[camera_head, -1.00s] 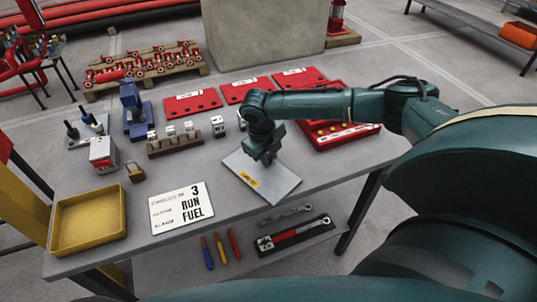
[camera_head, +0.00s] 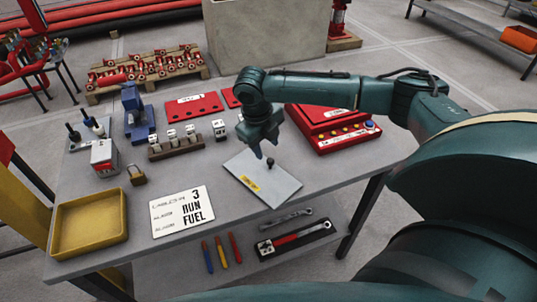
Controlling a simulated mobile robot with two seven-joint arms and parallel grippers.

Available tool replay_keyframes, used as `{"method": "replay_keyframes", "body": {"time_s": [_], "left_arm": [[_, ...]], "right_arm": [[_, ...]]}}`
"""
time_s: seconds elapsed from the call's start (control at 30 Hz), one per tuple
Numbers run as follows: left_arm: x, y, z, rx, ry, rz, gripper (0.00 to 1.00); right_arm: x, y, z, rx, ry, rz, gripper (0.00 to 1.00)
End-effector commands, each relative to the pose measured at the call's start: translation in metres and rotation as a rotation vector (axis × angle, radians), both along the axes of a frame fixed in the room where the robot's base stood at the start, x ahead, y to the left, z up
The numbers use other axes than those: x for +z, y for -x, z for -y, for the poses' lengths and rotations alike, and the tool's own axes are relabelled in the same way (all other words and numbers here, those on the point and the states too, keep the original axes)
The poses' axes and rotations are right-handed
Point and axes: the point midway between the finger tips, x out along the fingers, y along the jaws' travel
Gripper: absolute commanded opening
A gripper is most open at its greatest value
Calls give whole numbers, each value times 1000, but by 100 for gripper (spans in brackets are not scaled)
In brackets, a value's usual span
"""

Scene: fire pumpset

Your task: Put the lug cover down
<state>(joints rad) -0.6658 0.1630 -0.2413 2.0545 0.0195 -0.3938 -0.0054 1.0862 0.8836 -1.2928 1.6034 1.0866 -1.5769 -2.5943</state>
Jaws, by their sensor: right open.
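The lug cover appears to be the flat light-grey plate (camera_head: 277,187) with a yellow label and a small dark knob. It lies on the grey table (camera_head: 125,168), right of centre near the front edge. My right gripper (camera_head: 265,150) is open and empty just above the plate's far part, with its fingers pointing down close to the knob. The gripper hides a little of the table behind it. My left gripper is out of view.
A red case (camera_head: 330,130) stands right of my gripper, with red panels (camera_head: 193,104) behind. A white "3 RUN FUEL" sign (camera_head: 181,211) and yellow tray (camera_head: 90,222) lie left. Tools, including a red-handled wrench (camera_head: 293,238), rest on a lower shelf in front.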

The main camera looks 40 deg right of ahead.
Motion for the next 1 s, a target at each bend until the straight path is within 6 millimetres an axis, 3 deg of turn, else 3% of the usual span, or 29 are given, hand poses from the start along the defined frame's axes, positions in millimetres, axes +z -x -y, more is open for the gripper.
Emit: {"method": "replay_keyframes", "body": {"time_s": [0.1,0.33,1.0], "left_arm": [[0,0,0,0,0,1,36],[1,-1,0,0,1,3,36],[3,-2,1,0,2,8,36]], "right_arm": [[24,0,-5,2,-1,4,41],[48,2,-10,-1,1,0,41],[46,4,-16,-9,-5,3,41]]}}
